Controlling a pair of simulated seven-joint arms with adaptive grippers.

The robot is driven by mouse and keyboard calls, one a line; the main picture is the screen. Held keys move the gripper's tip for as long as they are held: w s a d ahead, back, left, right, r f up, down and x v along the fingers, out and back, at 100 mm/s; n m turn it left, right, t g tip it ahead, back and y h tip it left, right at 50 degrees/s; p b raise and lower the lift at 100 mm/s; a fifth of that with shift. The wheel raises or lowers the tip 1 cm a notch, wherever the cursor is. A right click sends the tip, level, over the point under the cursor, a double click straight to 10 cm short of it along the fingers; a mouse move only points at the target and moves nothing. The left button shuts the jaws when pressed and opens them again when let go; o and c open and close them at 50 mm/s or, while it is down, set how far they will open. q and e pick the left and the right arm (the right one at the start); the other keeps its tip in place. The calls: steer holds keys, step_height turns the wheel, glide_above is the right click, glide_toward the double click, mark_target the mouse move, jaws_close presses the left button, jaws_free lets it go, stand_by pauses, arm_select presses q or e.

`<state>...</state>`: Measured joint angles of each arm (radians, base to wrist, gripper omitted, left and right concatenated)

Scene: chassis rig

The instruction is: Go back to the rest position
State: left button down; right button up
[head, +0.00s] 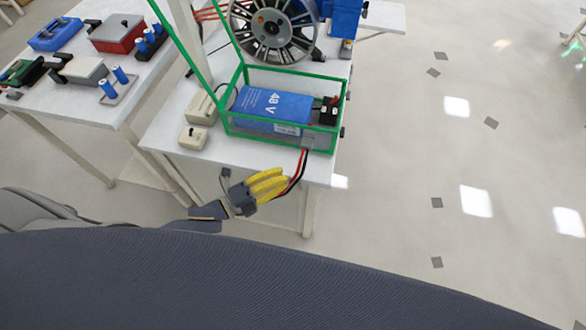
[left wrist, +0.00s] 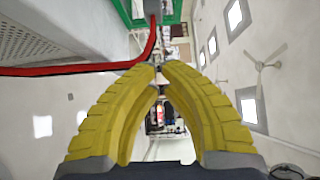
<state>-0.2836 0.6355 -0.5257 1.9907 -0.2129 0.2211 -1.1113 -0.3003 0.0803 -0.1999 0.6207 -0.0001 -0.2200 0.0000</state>
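My left gripper (head: 284,180) has yellow fingers and hangs just off the near edge of the white table, below the green frame. In the left wrist view its two fingers (left wrist: 159,68) lean together and come nearly tip to tip, with no object clearly between them. A red cable (left wrist: 75,69) passes close by the fingertips there. In the head view red and black cables (head: 299,168) hang from the battery box and pass beside the fingers; whether they touch cannot be told. My right gripper is not in view.
The green frame (head: 224,122) holds a blue 48 V battery (head: 270,104) on the white table (head: 172,137). A wheel (head: 272,28) stands behind it, and beige boxes (head: 193,138) sit to its left. A second table with tools is at left. The floor at right is clear.

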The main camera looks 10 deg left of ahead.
arm_select(q)
steer(key=v, duration=0.2)
steer(key=shift+s+a, duration=0.2)
steer(key=shift+s, duration=0.1)
steer(key=w+a+f+n+g+y, duration=0.1)
steer(key=a+f+n+y, duration=0.3)
steer(key=f, duration=0.5)
steer(key=a+f+n+y, duration=0.2)
steer(key=a+f+n, duration=0.35)
steer(key=f, duration=0.35)
steer(key=s+a+f+n+g+y, duration=0.25)
steer(key=a+f, duration=0.25)
steer(key=f, duration=0.4)
steer(key=s+a+f+n+g+y, duration=0.1)
steer(key=s+a+f+n+y, duration=0.25)
steer(key=f, duration=0.55)
steer(key=s+a+f+n+g+y, duration=0.1)
steer(key=s+a+f+n+g, duration=0.15)
steer(key=s+f, duration=0.5)
steer(key=s+a+f+n+g, duration=0.1)
steer(key=s+f+n+g, duration=0.15)
steer(key=s+f, duration=0.5)
steer(key=s+d+f+n+g, duration=0.2)
steer(key=s+d+f, duration=0.1)
steer(key=s+d, duration=0.8)
steer(key=s, duration=0.2)
steer(key=shift+s+f, duration=0.35)
steer(key=shift+s, duration=0.05)
